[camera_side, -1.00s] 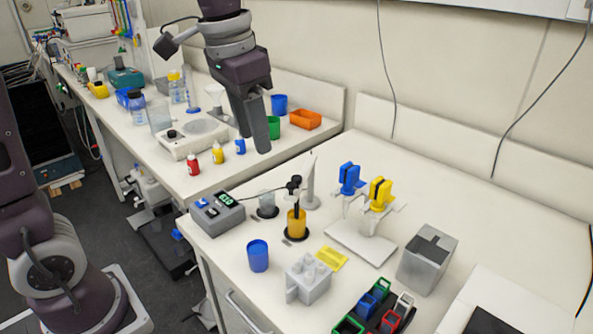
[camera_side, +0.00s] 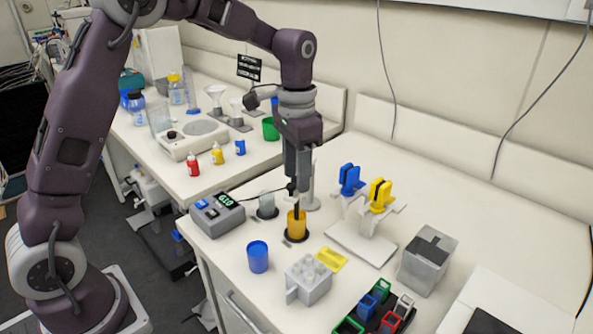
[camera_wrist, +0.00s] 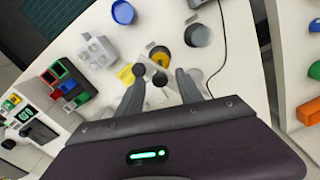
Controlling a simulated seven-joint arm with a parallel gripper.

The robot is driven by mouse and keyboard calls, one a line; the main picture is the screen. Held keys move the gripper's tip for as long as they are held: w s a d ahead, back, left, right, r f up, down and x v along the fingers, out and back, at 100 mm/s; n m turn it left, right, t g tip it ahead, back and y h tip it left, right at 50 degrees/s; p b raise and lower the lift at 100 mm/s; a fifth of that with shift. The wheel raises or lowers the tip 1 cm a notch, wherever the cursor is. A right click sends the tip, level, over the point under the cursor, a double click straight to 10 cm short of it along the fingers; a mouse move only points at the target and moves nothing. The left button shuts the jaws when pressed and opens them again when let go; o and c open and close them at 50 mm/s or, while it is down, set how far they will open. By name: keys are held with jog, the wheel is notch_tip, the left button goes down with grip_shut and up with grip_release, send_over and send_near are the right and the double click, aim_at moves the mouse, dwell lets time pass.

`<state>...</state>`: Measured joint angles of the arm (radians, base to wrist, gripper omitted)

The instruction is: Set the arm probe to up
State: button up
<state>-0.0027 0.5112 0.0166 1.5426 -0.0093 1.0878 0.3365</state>
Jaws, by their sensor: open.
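The arm probe (camera_side: 295,212) is a thin black rod on a white stand (camera_side: 312,188). It stands upright with its lower end inside the orange cup (camera_side: 296,226); its tip is hidden there. My gripper (camera_side: 298,188) points down right over the probe's top. In the wrist view the open fingers (camera_wrist: 160,84) stand on either side of the probe's dark head (camera_wrist: 160,77). The orange cup (camera_wrist: 160,56) shows just beyond it. I cannot tell whether the fingers touch the head.
A grey meter (camera_side: 216,215) with a lit display stands left, a clear beaker (camera_side: 267,205) beside the probe. A blue cup (camera_side: 258,257), a grey block (camera_side: 308,280) and a stand with blue and yellow clips (camera_side: 362,240) are close by. The back right bench is clear.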

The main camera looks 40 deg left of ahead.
grip_shut()
dwell(1.3)
